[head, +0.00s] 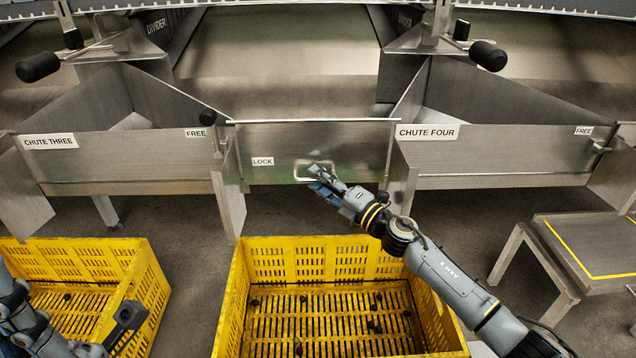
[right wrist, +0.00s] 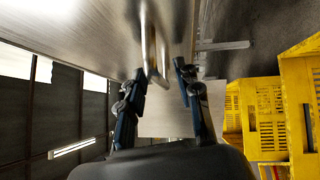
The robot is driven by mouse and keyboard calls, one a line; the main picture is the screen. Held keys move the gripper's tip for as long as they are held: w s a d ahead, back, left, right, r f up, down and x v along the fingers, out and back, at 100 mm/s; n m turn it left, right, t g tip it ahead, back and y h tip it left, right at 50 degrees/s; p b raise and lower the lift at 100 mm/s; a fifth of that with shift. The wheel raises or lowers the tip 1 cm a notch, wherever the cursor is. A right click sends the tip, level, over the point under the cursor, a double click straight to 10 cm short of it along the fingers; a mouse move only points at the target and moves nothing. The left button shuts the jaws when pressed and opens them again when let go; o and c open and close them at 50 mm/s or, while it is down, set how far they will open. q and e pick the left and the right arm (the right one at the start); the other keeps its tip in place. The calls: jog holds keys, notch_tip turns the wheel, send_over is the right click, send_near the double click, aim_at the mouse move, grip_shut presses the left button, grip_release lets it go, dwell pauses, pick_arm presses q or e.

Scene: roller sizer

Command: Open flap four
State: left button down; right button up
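A steel flap panel (head: 345,142) marked LOCK hangs in the middle, just left of the CHUTE FOUR label (head: 427,132). It looks closed and upright. It carries a pale loop handle (head: 303,163). A black-knobbed latch (head: 209,118) stands at its upper left corner. My right gripper (head: 318,182) is at the handle, reaching from the lower right. In the right wrist view its fingers (right wrist: 160,98) are apart, with the handle bar (right wrist: 150,45) running between them; I see no firm grip. Part of my left arm shows at the lower left; its finger state is unclear.
A yellow crate (head: 240,300) with small dark lumps stands below the flap, another (head: 150,270) at left. Panels marked FREE stand on both sides. Black-knobbed levers (head: 488,56) stick out above. A steel bench (head: 545,240) is at right.

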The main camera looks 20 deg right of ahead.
jog(key=shift+w+a+r, duration=0.1)
jog(key=shift+w+a, duration=0.05)
jog(key=shift+w, duration=0.2)
grip_shut()
